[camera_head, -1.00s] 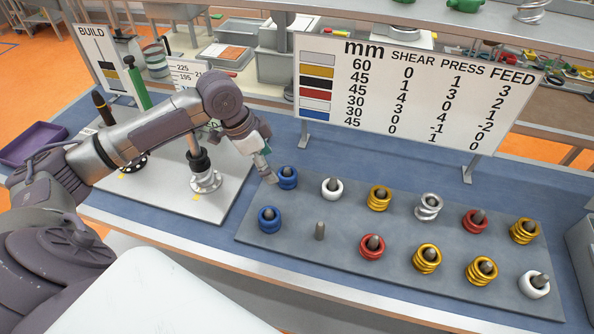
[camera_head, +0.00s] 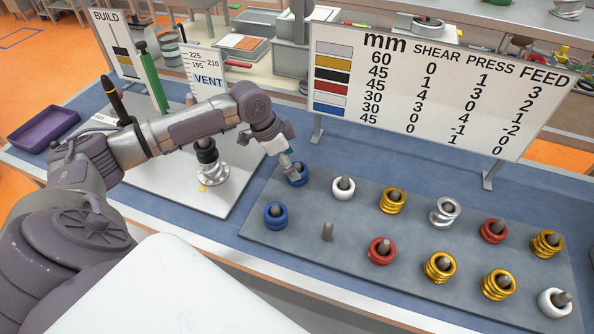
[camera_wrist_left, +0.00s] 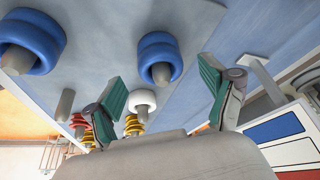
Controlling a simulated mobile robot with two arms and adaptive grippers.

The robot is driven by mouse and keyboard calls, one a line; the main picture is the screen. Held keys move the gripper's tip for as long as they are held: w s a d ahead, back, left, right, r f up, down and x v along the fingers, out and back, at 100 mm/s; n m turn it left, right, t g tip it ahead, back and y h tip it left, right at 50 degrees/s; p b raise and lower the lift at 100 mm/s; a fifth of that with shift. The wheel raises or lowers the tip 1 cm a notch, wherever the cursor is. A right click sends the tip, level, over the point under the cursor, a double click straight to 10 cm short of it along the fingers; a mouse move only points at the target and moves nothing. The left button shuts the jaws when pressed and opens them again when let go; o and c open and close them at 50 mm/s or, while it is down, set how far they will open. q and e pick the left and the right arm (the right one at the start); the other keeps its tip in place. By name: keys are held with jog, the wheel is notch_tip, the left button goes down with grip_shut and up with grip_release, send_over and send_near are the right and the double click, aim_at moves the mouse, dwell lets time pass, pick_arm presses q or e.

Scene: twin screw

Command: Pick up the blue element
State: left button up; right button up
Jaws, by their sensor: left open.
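Two blue ring-shaped elements sit on pegs at the left end of the grey board (camera_head: 335,262). The back blue element (camera_head: 301,179) is partly hidden by my left gripper (camera_head: 291,169) in the head view. The front blue element (camera_head: 275,216) stands clear of the gripper. In the left wrist view, my left gripper (camera_wrist_left: 160,80) is open with green-padded fingers apart. The back blue element (camera_wrist_left: 160,57) appears between and beyond the fingertips, not gripped. The front blue element (camera_wrist_left: 33,40) is at upper left there. My right gripper is not in view.
A white element (camera_head: 343,187) is beside the back blue one, and a bare peg (camera_head: 327,231) stands near the front one. Several gold, red and silver elements fill the board further right. A sign (camera_head: 430,85) stands behind; a spring post (camera_head: 208,165) is left.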

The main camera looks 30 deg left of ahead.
aim_at(294, 165)
pick_arm(q)
jog(key=x, duration=0.4)
jog(key=shift+w+d+r+p, duration=0.1)
jog(key=shift+w+r+p, duration=0.05)
jog(key=shift+p, duration=0.2)
jog(key=shift+c, duration=1.2)
jog(key=shift+r, duration=0.1)
jog(key=c, duration=1.2)
